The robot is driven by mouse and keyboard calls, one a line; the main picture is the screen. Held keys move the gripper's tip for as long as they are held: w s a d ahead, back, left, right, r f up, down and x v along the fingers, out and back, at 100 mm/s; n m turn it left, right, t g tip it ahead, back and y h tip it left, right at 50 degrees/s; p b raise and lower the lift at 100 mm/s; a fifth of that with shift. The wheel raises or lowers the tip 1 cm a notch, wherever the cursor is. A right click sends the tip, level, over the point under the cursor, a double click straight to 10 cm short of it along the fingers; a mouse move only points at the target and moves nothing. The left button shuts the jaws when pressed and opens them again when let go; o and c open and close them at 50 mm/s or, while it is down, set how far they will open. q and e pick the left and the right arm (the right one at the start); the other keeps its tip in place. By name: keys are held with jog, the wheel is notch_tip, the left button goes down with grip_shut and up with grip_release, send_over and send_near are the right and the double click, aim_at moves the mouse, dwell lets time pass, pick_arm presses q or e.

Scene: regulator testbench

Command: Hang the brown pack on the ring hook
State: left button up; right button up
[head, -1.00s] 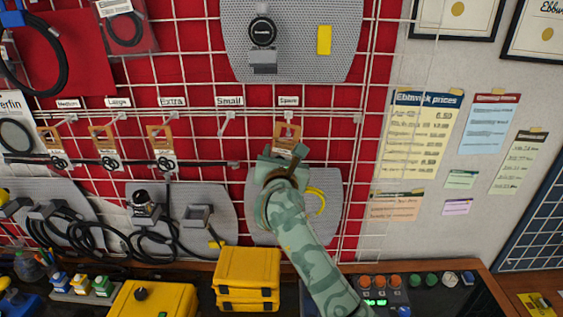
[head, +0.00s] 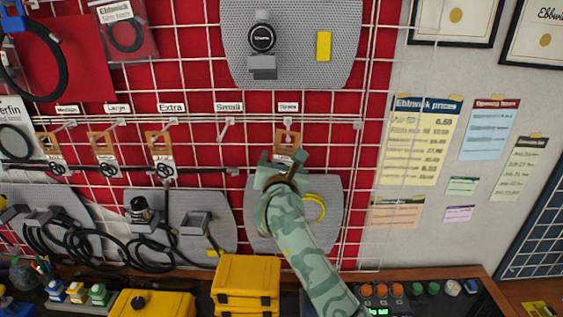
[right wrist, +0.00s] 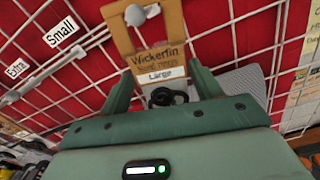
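The brown pack (head: 289,141) is at the hook under the rightmost label of the row. In the right wrist view, the brown pack (right wrist: 160,58) reads "Wickerfin" and "Large", with a dark ring at its bottom. A pale peg end (right wrist: 136,14) shows in its top cut-out. My right gripper (head: 284,161) is at the lower part of the pack. In the wrist view, my right gripper's fingers (right wrist: 162,88) stand on either side of it, close to its edges; I cannot tell whether they press on it. My left gripper is not in view.
Similar brown packs hang at the Medium, Large and Extra hooks (head: 160,143). The Small hook (head: 227,128) is empty. Grey panels with cables (head: 150,205) hang below.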

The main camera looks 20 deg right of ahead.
jog(key=shift+o, duration=1)
